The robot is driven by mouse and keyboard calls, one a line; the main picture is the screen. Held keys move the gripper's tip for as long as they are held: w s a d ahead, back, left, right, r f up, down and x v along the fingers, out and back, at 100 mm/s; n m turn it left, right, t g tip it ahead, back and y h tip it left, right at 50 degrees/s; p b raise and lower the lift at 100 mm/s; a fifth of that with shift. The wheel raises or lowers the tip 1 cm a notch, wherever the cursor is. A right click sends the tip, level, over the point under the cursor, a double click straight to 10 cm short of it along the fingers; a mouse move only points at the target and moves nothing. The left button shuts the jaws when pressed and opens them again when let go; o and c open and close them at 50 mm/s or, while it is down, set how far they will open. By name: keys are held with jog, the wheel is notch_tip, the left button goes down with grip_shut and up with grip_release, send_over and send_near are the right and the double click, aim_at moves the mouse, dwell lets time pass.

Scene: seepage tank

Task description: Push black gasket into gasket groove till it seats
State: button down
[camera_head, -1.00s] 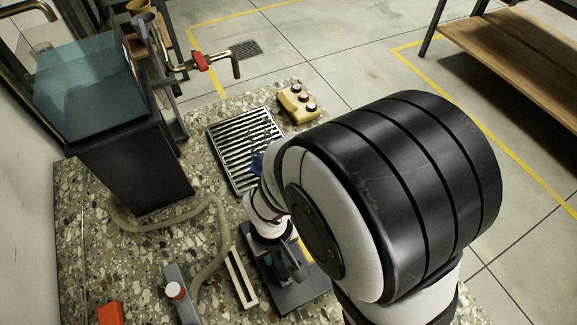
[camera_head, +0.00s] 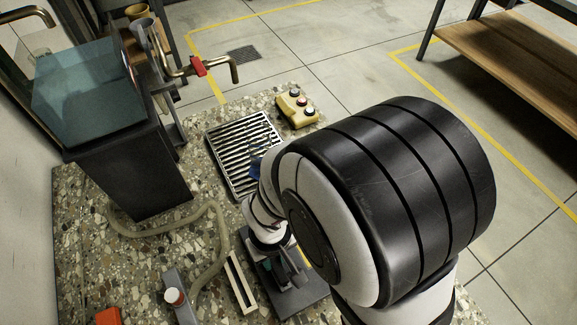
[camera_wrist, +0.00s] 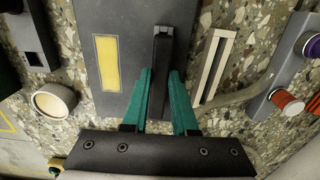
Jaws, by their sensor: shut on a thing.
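In the wrist view my gripper (camera_wrist: 161,76) has two teal fingers closed on a long black piece, which looks like the black gasket (camera_wrist: 161,50). It stands over a grey plate (camera_wrist: 85,22) with a yellow strip (camera_wrist: 106,62) on it. The fingers hide part of the piece, and I cannot tell whether it touches the plate. In the head view my wrist covers much of the grey plate (camera_head: 303,296), and the fingers show only in part.
A cream slotted frame (camera_head: 241,283) lies left of the plate, by a hose (camera_head: 213,262). A water tank (camera_head: 90,95) stands at the back left. A metal grate (camera_head: 235,160) and a yellow button box (camera_head: 296,108) lie behind. A cream cup (camera_wrist: 53,102) shows in the wrist view.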

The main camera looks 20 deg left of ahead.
aim_at(275, 261)
jog(key=shift+f, duration=0.45)
jog(key=c, duration=0.6)
grip_release()
notch_tip(275, 261, up, 16)
jog(key=shift+f, duration=0.15)
